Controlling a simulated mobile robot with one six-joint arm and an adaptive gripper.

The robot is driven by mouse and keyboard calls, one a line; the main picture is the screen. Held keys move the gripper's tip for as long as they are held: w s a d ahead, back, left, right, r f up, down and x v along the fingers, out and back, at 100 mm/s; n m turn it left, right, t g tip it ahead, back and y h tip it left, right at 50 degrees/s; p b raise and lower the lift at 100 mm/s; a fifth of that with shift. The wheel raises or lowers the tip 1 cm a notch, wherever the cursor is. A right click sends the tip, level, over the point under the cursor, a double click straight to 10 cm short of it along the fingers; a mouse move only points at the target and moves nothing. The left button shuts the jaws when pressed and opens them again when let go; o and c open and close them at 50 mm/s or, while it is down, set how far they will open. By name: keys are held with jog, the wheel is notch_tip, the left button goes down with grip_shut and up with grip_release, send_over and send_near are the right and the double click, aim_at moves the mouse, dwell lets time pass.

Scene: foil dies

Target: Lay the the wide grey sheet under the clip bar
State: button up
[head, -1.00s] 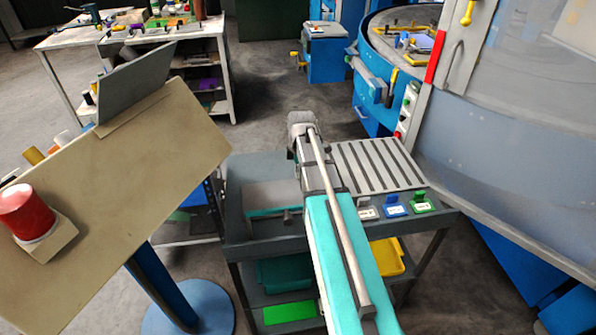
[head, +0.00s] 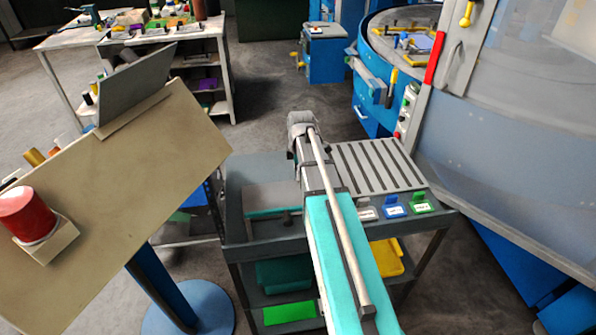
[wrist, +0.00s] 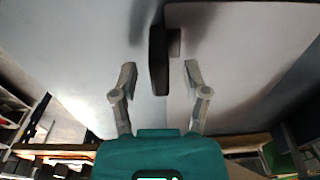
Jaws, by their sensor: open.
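In the wrist view my gripper (wrist: 160,67) is open, its two fingers apart. A dark upright bar-like piece (wrist: 157,62) with a small block beside it shows between and beyond the fingertips; I cannot tell if it is the clip bar. Broad pale grey surfaces (wrist: 235,55) fill the view behind it, and I cannot tell if one is the wide grey sheet. In the head view, a flat grey panel (head: 268,197) with a teal strip lies on the left of the cart top. My arm crosses the cart and hides the fingers there.
The dark cart (head: 235,232) has a slotted grey rack (head: 378,168) on its right, with white, blue (head: 396,208) and green (head: 422,204) tags in front. A large blue-grey machine (head: 500,140) stands right.

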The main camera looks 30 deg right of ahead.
jog(key=shift+r+p, duration=5.55)
jog(key=shift+r, duration=0.15)
jog(key=s+a+m, duration=1.3)
jog(key=a+m, duration=0.1)
jog(key=a, duration=0.4)
jog(key=shift+s+m+h, duration=0.15)
jog(key=shift+m+h, duration=0.15)
jog(key=shift+m, duration=0.1)
